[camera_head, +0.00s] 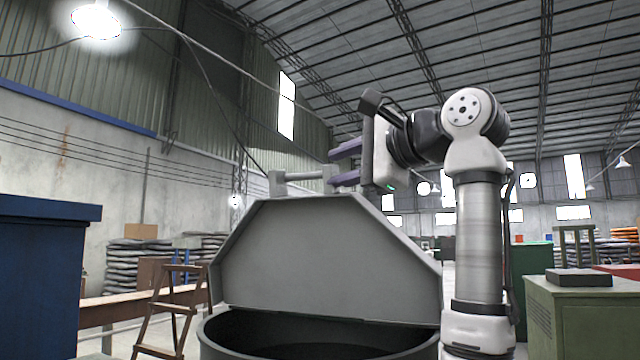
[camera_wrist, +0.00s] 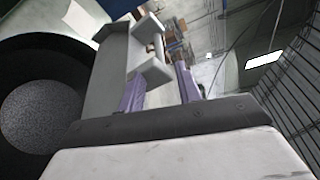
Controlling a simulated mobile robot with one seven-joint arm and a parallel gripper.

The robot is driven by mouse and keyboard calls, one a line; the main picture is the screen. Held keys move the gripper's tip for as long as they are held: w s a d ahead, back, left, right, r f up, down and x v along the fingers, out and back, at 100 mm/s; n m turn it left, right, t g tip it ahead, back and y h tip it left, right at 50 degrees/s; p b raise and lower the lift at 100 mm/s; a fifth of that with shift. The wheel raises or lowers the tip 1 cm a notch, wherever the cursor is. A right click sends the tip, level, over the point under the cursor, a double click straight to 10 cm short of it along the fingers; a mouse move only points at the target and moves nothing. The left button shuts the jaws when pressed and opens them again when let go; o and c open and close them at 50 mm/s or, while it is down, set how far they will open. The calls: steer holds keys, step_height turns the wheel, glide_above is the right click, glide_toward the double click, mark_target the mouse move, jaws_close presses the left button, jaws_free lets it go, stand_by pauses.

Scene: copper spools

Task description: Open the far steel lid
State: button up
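The grey steel lid (camera_head: 325,250) stands raised, near upright, at the back of a dark round drum (camera_head: 215,335), whose mouth is uncovered. The lid's bar handle (camera_head: 300,176) is at its top edge. My gripper (camera_head: 345,165) is at the right end of the handle, its two purple fingers spread apart, one above the other. In the wrist view the fingers (camera_wrist: 160,88) are apart, with the handle (camera_wrist: 150,70) just beyond and partly between them. I cannot tell whether a finger touches it. The lid (camera_wrist: 104,78) shows edge-on there, beside the dark drum interior (camera_wrist: 40,115).
A blue cabinet (camera_head: 40,275) stands at the left, with a wooden ladder (camera_head: 170,310) beside the drum. A green cabinet (camera_head: 580,315) with a dark block on top is at the right. Stacked sacks (camera_head: 135,265) lie further back.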

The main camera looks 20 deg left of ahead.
steer(key=b+v, duration=0.1)
steer(key=v, duration=0.5)
steer(key=shift+s+d, duration=0.2)
steer(key=shift+d, duration=0.2)
